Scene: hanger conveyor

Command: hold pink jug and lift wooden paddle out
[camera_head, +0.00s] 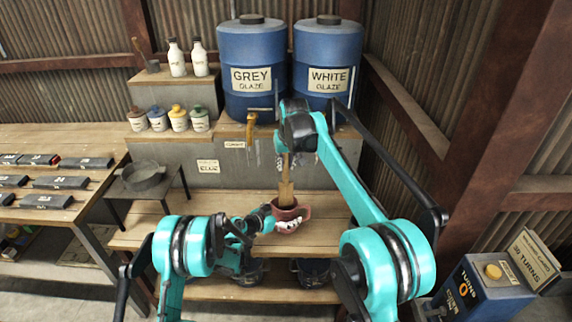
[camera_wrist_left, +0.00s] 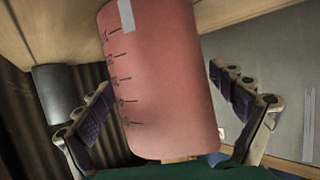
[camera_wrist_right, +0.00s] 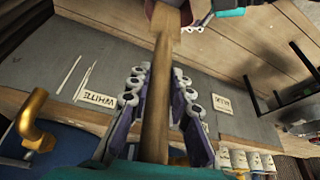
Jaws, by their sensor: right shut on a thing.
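The pink jug (camera_head: 290,217) stands on the wooden bench, and its side with tick marks fills the middle of the left wrist view (camera_wrist_left: 165,80). My left gripper (camera_head: 284,226) is open, with one finger on each side of the jug and gaps visible in the left wrist view. The wooden paddle (camera_head: 286,185) stands upright, its lower end hidden inside the jug. My right gripper (camera_wrist_right: 160,82) is above the jug, shut on the paddle's handle (camera_wrist_right: 157,105). In the right wrist view, the handle runs between the fingers down to the jug (camera_wrist_right: 168,15).
Blue GREY (camera_head: 252,55) and WHITE (camera_head: 327,50) glaze barrels stand behind on a raised ledge, with a golden tap (camera_head: 250,130) in front. A dark bowl (camera_head: 142,175) sits on a small stand to the left. A blue control box (camera_head: 482,290) stands lower right.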

